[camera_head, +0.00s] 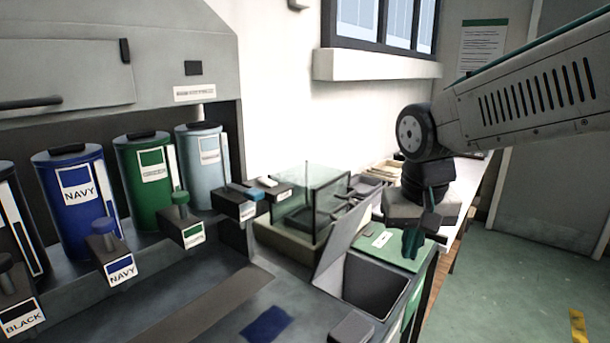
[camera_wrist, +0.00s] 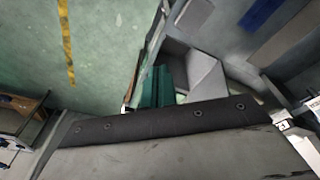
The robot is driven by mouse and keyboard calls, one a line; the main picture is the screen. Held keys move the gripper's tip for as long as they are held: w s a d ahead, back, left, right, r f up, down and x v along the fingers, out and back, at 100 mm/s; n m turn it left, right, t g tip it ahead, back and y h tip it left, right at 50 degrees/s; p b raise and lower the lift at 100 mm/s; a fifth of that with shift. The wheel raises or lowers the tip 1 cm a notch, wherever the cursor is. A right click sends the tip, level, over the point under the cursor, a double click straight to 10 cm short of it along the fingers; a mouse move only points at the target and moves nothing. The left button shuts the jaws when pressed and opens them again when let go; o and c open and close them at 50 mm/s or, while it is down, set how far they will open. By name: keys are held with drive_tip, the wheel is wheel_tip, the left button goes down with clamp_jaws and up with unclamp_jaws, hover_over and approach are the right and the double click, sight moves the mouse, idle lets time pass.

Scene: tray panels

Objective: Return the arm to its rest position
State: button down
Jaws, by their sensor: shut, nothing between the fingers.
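My arm (camera_head: 530,95) reaches in from the upper right of the head view and bends down at a round dark joint. My gripper (camera_head: 412,245) hangs below the wrist, pointing down over the green top (camera_head: 395,252) of a bin unit. It is shut with nothing in it, and I cannot tell how far above the top it is. In the wrist view a dark bolted band and grey surface fill the lower part, and my fingertips cannot be made out there.
An open grey bin (camera_head: 375,283) with a raised flap is beside my gripper. A glass box (camera_head: 312,200) stands behind it. Navy (camera_head: 75,205), green (camera_head: 150,180) and pale canisters line the left. The green floor (camera_head: 540,270) at the right is clear, with a yellow strip (camera_head: 577,325).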

drive_tip(key=s+d+f, duration=0.1)
drive_tip(key=s+d, duration=0.3)
drive_tip(key=s, duration=0.6)
drive_tip(key=s+d, duration=0.4)
drive_tip(key=s, duration=0.5)
drive_tip(key=shift+s+f+g, duration=0.3)
drive_tip(key=shift+s+f, duration=0.05)
drive_tip(key=shift+s, duration=0.05)
